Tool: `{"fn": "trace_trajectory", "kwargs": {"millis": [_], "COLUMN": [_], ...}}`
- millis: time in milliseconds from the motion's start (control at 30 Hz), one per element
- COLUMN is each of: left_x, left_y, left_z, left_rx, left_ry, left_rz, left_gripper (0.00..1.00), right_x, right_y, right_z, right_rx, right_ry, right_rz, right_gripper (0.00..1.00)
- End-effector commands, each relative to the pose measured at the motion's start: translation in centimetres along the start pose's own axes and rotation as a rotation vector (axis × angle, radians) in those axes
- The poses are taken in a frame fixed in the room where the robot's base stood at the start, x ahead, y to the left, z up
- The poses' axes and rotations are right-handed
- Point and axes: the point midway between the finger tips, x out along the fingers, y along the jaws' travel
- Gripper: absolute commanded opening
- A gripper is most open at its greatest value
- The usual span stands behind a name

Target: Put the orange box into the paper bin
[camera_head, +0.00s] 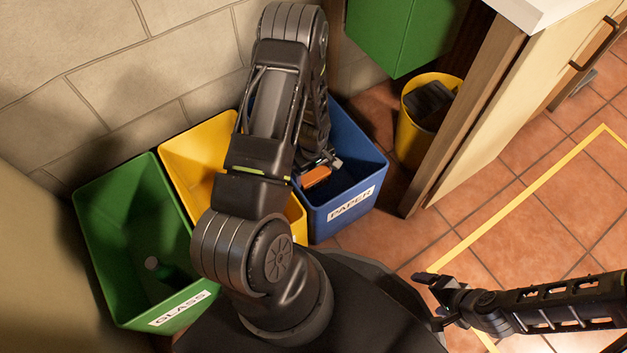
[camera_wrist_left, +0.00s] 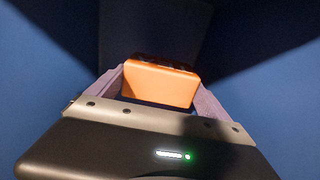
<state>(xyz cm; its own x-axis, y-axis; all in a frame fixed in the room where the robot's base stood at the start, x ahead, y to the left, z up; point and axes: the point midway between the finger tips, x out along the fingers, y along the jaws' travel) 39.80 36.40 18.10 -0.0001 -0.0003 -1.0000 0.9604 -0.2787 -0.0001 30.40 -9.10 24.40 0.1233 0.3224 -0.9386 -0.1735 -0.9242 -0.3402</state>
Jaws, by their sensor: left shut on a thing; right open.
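The orange box (camera_head: 315,177) shows at the tip of my left gripper (camera_head: 322,167), over the opening of the blue paper bin (camera_head: 349,207) labelled PAPER. In the left wrist view the orange box (camera_wrist_left: 158,84) sits between the two fingers of my left gripper (camera_wrist_left: 160,90), which is shut on it. Blue bin walls (camera_wrist_left: 40,110) surround it there. How far the box is above the bin floor I cannot tell. My right gripper (camera_head: 436,299) is open and empty over the floor at the lower right.
A yellow bin (camera_head: 190,150) stands left of the paper bin, partly behind my left arm. A green GLASS bin (camera_head: 125,215) is further left. A small yellow bucket (camera_head: 408,135) and a wooden cabinet (camera_head: 480,120) stand to the right. Tiled floor is free at lower right.

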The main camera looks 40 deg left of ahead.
Motion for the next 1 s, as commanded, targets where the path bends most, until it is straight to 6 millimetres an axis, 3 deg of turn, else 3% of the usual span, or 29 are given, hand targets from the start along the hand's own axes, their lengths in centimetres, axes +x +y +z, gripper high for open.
{"fn": "trace_trajectory", "kwargs": {"millis": [200,500,1000], "left_x": [0.1,3.7,4.4], "left_y": [0.0,0.0,0.0], "left_z": [0.0,0.0,0.0], "left_rx": [0.000,0.000,0.000], "left_ry": [0.000,-0.001,0.000], "left_rz": [0.000,0.001,0.001], "left_gripper": [0.52,0.52,0.52], "right_x": [0.1,1.8,2.4], "right_y": [0.0,0.5,0.7], "right_z": [0.0,-0.1,-0.2], "right_rx": [0.000,0.001,0.001], "right_ry": [0.000,0.007,0.012], "right_rz": [0.000,0.000,0.000], "right_gripper": [0.87,0.87,0.87]}}
